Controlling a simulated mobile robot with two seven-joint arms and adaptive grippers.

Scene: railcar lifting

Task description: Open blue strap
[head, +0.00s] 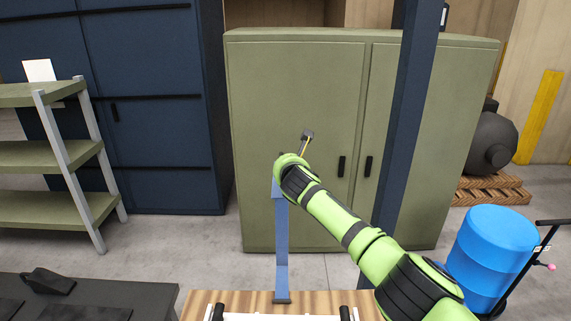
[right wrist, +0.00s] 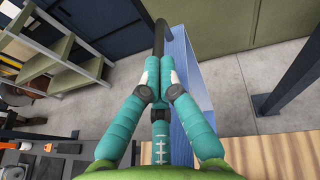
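The blue strap (head: 282,240) stands as a tall, narrow band rising from a wooden surface to my right gripper in the head view. In the right wrist view the strap (right wrist: 188,75) is a wide blue band just right of the fingers. My right gripper (right wrist: 160,62) has its two teal fingers close together, with a dark bar (right wrist: 159,36) coming out between the fingertips beside the strap. In the head view my right wrist hides the fingers, and a small dark piece with a yellow edge (head: 307,137) shows beyond it. My left gripper is not in view.
A wooden deck (head: 195,305) lies at the bottom. A dark blue post (head: 405,120) stands to the right of the strap. Behind are a green cabinet (head: 290,75) and a shelf rack (head: 55,155) at left. A blue barrel (head: 495,245) stands at right.

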